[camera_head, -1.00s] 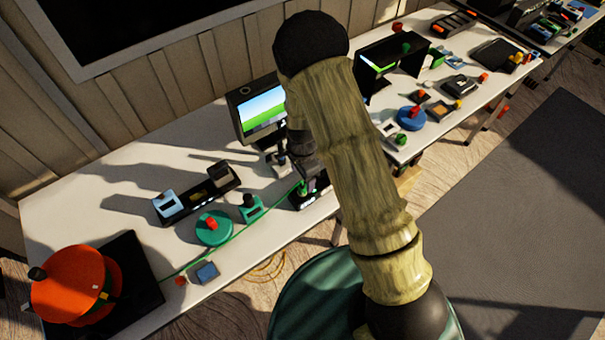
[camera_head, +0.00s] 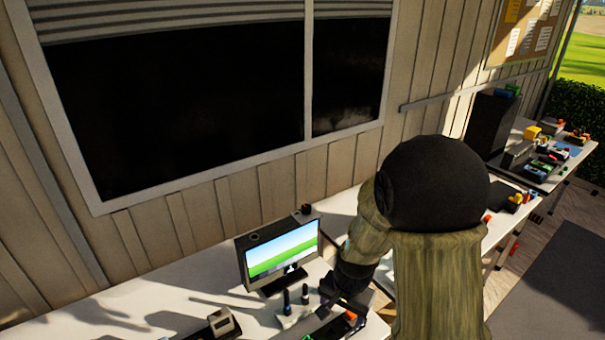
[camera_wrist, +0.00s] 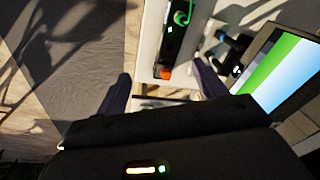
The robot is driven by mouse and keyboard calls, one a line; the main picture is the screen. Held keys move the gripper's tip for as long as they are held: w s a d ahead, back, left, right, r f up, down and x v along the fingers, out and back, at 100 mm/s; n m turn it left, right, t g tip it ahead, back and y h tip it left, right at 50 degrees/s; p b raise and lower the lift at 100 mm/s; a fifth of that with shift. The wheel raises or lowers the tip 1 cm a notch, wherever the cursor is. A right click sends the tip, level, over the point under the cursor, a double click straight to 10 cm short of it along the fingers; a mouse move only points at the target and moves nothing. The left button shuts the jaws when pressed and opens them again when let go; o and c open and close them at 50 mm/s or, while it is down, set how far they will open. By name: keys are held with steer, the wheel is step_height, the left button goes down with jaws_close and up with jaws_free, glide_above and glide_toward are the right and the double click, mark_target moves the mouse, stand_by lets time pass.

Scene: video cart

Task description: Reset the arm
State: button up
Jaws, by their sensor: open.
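My arm (camera_head: 437,285), wood-textured with a black round elbow, stands raised and bent on the right of the head view. Its dark wrist end reaches down behind it, close beside the monitor. My gripper (camera_wrist: 160,90) shows in the wrist view with its two dark fingers spread apart and nothing between them. Beyond the fingers is a white table edge with a dark device bearing a green ring and an orange-red knob (camera_wrist: 166,72). In the head view the fingers are not clearly visible.
A monitor (camera_head: 283,251) with a green and blue screen stands on the white table (camera_head: 115,312), very near my wrist; it also shows in the wrist view (camera_wrist: 285,75). Small devices sit at the table's front. More cluttered tables stand at right. A wall with a dark window (camera_head: 180,100) is behind.

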steer(key=s+d+r+n+t, duration=0.1)
steer(key=s+d+r+n, duration=0.4)
steer(key=s+r, duration=0.3)
steer(key=shift+s+d+n+h, duration=0.3)
steer(key=shift+d+n, duration=0.1)
steer(key=shift+d, duration=0.2)
steer(key=shift+w+r, duration=0.1)
stand_by(0.3)
